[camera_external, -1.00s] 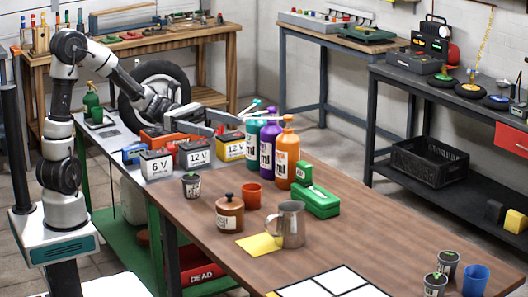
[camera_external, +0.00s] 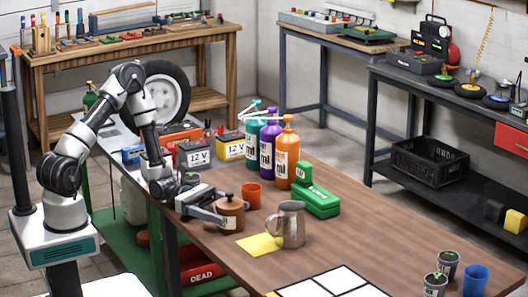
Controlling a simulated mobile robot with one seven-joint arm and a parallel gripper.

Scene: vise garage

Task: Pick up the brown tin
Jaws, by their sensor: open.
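The brown tin (camera_external: 232,221), a squat round pot with a lid and small knob, stands upright on the brown workbench (camera_external: 345,226), near its front-left edge. My gripper (camera_external: 225,207) is low over the bench, reaching in from the left with its fingers level. It is open, with its fingertips at the tin; one finger passes across the tin's near left side. The far finger is partly hidden, so I cannot tell whether either finger touches the tin. The tin still rests on the bench.
An orange cup (camera_external: 251,194) stands just behind the tin. A metal jug (camera_external: 291,225) and yellow sheet (camera_external: 259,245) lie close on its right. A green box (camera_external: 316,203), bottles (camera_external: 286,158) and batteries (camera_external: 231,147) stand farther back. The right front holds a white-panelled sheet (camera_external: 330,284).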

